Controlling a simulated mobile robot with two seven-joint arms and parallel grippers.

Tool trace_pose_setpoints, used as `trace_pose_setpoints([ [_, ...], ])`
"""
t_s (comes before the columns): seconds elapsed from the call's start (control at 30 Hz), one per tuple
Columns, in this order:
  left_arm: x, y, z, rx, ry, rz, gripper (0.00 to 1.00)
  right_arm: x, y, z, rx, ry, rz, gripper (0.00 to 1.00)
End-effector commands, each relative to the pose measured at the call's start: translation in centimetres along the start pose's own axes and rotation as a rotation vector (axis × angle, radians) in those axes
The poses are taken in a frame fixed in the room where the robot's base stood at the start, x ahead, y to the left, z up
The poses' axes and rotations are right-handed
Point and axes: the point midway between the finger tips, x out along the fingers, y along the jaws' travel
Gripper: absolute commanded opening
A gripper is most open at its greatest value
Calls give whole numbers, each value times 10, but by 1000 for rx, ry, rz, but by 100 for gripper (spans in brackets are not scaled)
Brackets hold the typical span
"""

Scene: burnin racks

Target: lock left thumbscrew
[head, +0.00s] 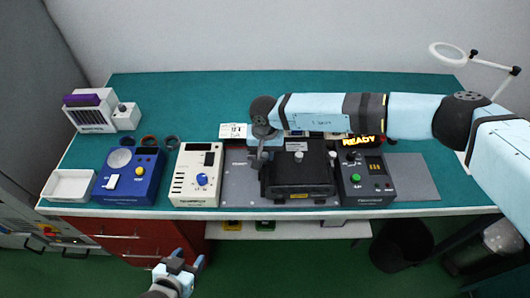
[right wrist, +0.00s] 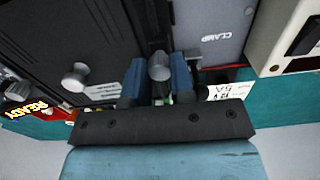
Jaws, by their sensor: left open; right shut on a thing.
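The left thumbscrew, a silver round-headed knob (right wrist: 159,66), sits between the two blue fingers of my right gripper (right wrist: 158,80) in the right wrist view. The fingers are shut on it. In the head view, my right gripper (head: 262,153) points down at the left edge of the black box (head: 300,180) and hides the thumbscrew. Another silver knob (right wrist: 75,77) stands on the box, clear of the fingers. I cannot tell how far the thumbscrew is turned. My left gripper (head: 180,268) is open and empty, low in front of the bench.
A cream meter with a blue dial (head: 196,176) and a blue device (head: 129,178) stand left of the box. A dark control unit (head: 366,183) with a lit READY sign stands right of it. A white tray (head: 50,193) is at the far left. The back of the green bench is mostly clear.

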Motion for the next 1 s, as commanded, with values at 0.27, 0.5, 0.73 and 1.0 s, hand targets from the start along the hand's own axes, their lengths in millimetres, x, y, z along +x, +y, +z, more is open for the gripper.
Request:
trace_pose_setpoints([
  [0.27,15,5,22,-4,-5,11,55,4,0,-1,154,1,-2,0],
  [0.5,31,6,42,-1,1,16,55,5,0,-1,373,2,-2,0],
  [0.73,45,3,64,1,2,12,55,5,0,-1,592,2,-2,0],
  [1.0,61,2,90,-5,-8,11,55,4,0,-1,848,1,-2,0],
])
